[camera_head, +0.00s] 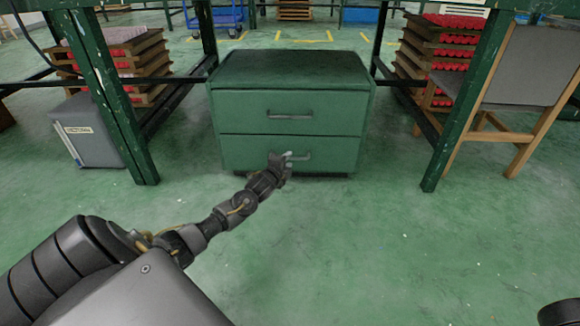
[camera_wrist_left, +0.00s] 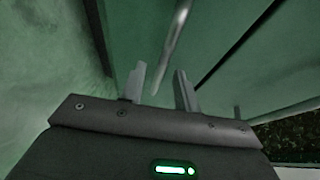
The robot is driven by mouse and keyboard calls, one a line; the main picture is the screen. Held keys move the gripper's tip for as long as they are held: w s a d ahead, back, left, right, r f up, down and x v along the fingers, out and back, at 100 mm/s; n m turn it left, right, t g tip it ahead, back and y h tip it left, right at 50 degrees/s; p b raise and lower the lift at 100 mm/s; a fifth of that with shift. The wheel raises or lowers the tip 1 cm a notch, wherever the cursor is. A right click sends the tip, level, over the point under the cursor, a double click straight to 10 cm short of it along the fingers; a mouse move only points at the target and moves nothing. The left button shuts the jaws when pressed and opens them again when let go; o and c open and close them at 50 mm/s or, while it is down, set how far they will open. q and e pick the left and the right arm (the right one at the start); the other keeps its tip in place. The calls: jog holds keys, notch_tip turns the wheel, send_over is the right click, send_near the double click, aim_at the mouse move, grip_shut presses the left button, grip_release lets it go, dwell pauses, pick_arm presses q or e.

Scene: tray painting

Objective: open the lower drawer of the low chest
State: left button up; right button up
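The low green chest (camera_head: 290,70) stands on the floor under a table frame, with two drawers, both shut. The lower drawer (camera_head: 335,158) has a grey bar handle (camera_head: 302,156), partly hidden by my left gripper (camera_head: 284,158). In the left wrist view the handle (camera_wrist_left: 176,40) runs down toward the gap between the two fingers of my left gripper (camera_wrist_left: 160,88). The fingers stand apart on either side of its near end, with gaps showing, so the gripper is open. Whether a finger touches the handle I cannot tell. My right gripper is not in view.
Green table legs (camera_head: 125,120) stand left and right of the chest. A grey cabinet (camera_head: 92,135) and stacked trays (camera_head: 130,65) are at left. A chair (camera_head: 510,70) and more stacked trays (camera_head: 430,60) are at right. The floor before the chest is clear.

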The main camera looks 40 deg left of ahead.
pick_arm(q)
jog(key=shift+b+x, duration=0.65)
jog(key=shift+x, duration=0.75)
jog(key=shift+c, duration=0.3)
grip_shut()
